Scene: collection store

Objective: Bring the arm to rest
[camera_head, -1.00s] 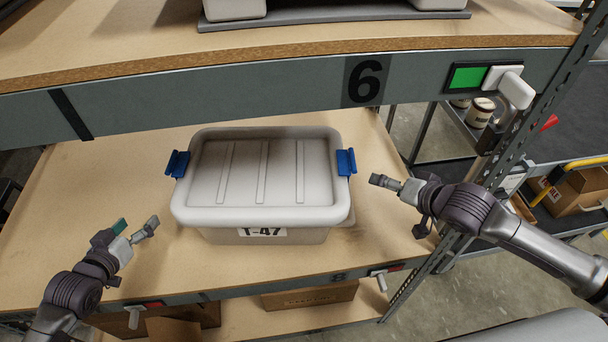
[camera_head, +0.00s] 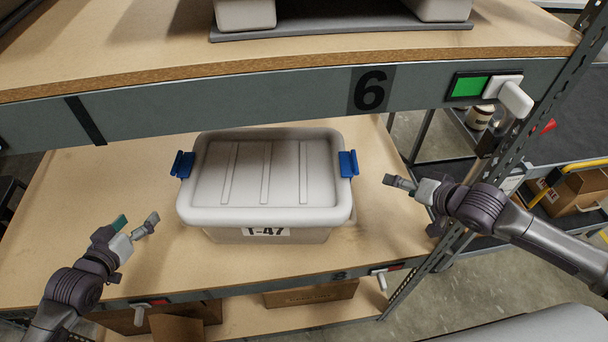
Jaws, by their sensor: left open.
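My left gripper (camera_head: 136,228) is open and empty at the lower left, above the shelf board and to the left of the bin, apart from it. My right gripper (camera_head: 388,181) is to the right of the bin, apart from its blue latch. Its fingers are seen nearly edge-on, so their opening cannot be told. The grey lidded bin (camera_head: 265,184) labelled T-47 stands upright on the wooden shelf (camera_head: 110,190), its lid on and a blue latch at each side.
An upper shelf beam (camera_head: 240,93) marked 6, with a green panel (camera_head: 467,86), crosses above the bin. A perforated upright (camera_head: 520,130) stands close to my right arm. Cardboard boxes (camera_head: 310,294) sit below. A cart with a carton (camera_head: 572,192) stands at right.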

